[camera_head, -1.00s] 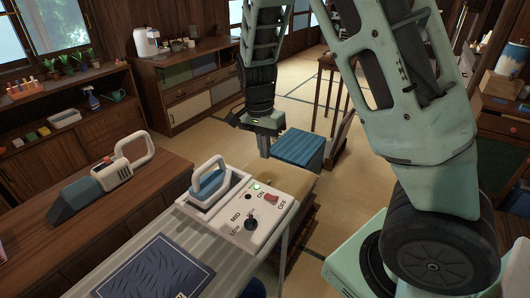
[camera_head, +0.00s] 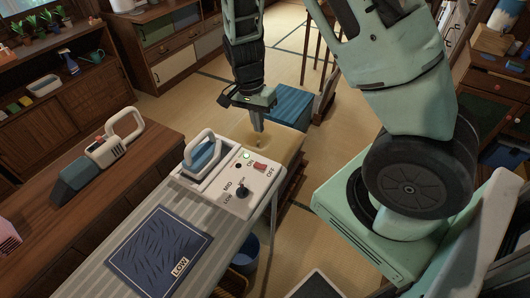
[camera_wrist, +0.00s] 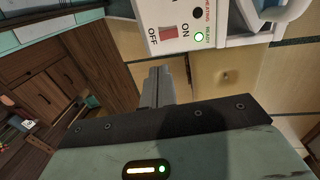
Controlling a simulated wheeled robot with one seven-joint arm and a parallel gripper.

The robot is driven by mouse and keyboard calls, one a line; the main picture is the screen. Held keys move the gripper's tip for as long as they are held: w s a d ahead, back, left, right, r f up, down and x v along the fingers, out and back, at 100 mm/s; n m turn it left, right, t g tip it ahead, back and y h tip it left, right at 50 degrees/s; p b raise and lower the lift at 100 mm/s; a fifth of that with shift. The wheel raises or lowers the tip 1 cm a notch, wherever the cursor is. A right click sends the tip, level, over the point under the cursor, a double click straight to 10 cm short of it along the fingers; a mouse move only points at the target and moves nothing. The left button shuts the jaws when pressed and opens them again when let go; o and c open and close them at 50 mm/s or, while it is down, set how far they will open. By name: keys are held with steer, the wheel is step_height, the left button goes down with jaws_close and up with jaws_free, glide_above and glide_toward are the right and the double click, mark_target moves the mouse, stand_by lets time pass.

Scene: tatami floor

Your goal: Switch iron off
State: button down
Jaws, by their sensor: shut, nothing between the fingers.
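The iron (camera_head: 205,152) rests in its cradle at the end of the ironing board (camera_head: 180,223). Beside it is a white control panel (camera_head: 240,207) with a dial (camera_head: 243,190), a red rocker switch (camera_head: 260,167) between ON and OFF labels, and a lit green lamp (camera_head: 247,155). In the wrist view the red switch (camera_wrist: 168,37) and the lit green lamp (camera_wrist: 199,37) show at the top. My gripper (camera_head: 258,124) is shut and empty, pointing down just beyond the panel's far edge. In the wrist view its fingers (camera_wrist: 155,85) are together, apart from the switch.
A blue cloth marked LOW (camera_head: 155,252) lies on the board. A handheld vacuum (camera_head: 100,155) lies on the wooden counter (camera_head: 75,215) at left. A blue box (camera_head: 290,106) stands behind my gripper. Open tatami floor (camera_head: 330,170) lies to the right.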

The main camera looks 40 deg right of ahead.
mark_target(266, 166)
steer(key=shift+f, duration=0.1)
steer(key=f+p, duration=0.1)
steer(key=f, duration=0.3)
steer(key=s+f+p, duration=0.1)
steer(key=f, duration=0.4)
steer(key=s+f+p, duration=0.1)
steer(key=f, duration=0.3)
steer(key=shift+d+f, duration=0.3)
steer(key=shift+d, duration=0.1)
steer(key=shift+s+f+b, duration=0.15)
steer(key=shift+f+b, duration=0.2)
steer(key=shift+f, duration=0.05)
steer(key=shift+r, duration=0.15)
steer(key=shift+w+a+r+p, duration=0.2)
steer(key=shift+w+p, duration=0.1)
steer(key=shift+w, duration=0.4)
